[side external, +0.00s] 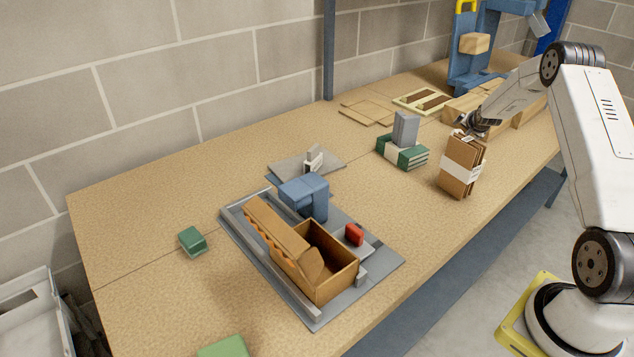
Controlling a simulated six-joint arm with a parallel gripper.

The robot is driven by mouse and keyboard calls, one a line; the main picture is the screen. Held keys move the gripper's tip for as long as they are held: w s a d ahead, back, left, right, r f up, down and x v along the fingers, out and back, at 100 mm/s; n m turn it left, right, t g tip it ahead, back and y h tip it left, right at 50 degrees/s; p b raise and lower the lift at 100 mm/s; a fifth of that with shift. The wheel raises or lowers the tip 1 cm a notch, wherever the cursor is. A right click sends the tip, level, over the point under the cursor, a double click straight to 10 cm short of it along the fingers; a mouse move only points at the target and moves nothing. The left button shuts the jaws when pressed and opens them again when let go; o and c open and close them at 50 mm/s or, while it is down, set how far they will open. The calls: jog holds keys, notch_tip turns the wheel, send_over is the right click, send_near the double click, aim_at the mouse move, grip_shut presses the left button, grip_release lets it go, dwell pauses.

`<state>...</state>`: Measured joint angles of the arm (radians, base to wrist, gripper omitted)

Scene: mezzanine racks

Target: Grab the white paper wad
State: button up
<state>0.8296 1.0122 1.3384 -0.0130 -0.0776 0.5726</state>
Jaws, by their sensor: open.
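I cannot make out a crumpled white paper wad for certain. A small whitish piece (314,161) stands on flat grey sheets near the middle of the bench; it looks blocky, and I cannot tell if it is paper. My gripper (467,124) is at the right, just above the top of an upright brown cardboard bundle (460,170) with a white band. The gripper is open, small and dark here; I cannot tell whether it touches the bundle. The whitish piece is well to the left of my gripper.
A grey tray (385,267) holds an open brown box (329,277), a blue block (305,194) and a red piece (354,234). A green stack (402,151) bears a grey block. Wood pieces and a blue stand (464,65) are at the back.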

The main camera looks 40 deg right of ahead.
jog(key=shift+x, duration=1.25)
jog(key=shift+w+d, duration=0.1)
jog(key=shift+x, duration=2.5)
jog(key=c, duration=1.2)
